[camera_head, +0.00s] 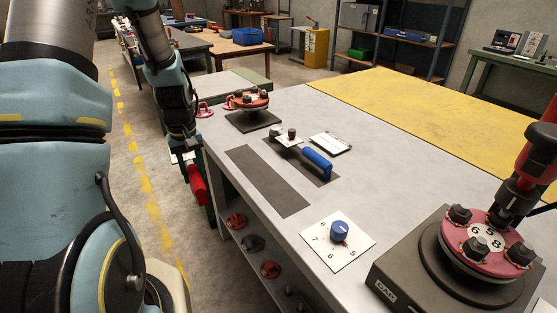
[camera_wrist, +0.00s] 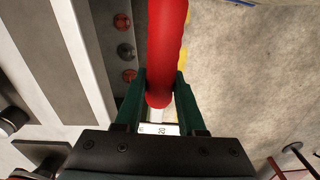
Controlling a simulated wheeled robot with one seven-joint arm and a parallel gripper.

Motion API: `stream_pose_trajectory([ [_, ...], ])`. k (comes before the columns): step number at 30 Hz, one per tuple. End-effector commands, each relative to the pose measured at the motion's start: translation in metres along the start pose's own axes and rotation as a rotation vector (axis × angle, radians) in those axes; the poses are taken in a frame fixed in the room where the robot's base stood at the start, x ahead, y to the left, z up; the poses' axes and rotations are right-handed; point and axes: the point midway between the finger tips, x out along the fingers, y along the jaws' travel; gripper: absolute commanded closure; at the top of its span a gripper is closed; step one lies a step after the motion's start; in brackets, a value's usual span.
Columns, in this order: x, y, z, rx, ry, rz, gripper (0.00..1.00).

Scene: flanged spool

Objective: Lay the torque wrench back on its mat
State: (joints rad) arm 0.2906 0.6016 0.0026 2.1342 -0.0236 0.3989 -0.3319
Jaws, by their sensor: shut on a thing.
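The wrench with the red handle (camera_head: 198,186) hangs just off the bench's left edge, above the floor. My gripper (camera_wrist: 160,100) is shut on it; the red handle (camera_wrist: 167,45) runs up between the dark green fingers in the wrist view. A small white scale marked 20 (camera_wrist: 160,128) shows below the fingers. The wrench's far end is hidden. An empty dark grey mat (camera_head: 268,182) lies on the bench, right of my gripper. A second dark mat (camera_head: 327,181) beside it carries a blue-handled wrench (camera_head: 318,162).
A red flanged spool (camera_head: 482,246) on a dark block stands at the right front, with a red tool above it. A blue knob (camera_head: 339,232) on a white card, a white card (camera_head: 330,143) and a smaller red flange (camera_head: 248,100) also occupy the bench. The shelf below holds several parts.

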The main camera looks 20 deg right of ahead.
Motion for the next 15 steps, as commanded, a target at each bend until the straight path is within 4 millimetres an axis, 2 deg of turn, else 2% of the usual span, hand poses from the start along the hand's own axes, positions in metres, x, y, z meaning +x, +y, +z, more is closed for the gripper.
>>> stream_pose_trajectory([
  [1,-0.004,0.026,0.003,0.004,0.006,0.003,1.0],
  [6,-0.019,0.102,0.029,-0.038,0.006,0.002,1.0],
  [9,-0.029,0.14,0.047,-0.062,0.007,0.0,1.0],
  [12,-0.036,0.168,0.065,-0.086,0.008,-0.004,1.0],
  [15,-0.043,0.187,0.079,-0.102,0.011,-0.006,1.0],
])
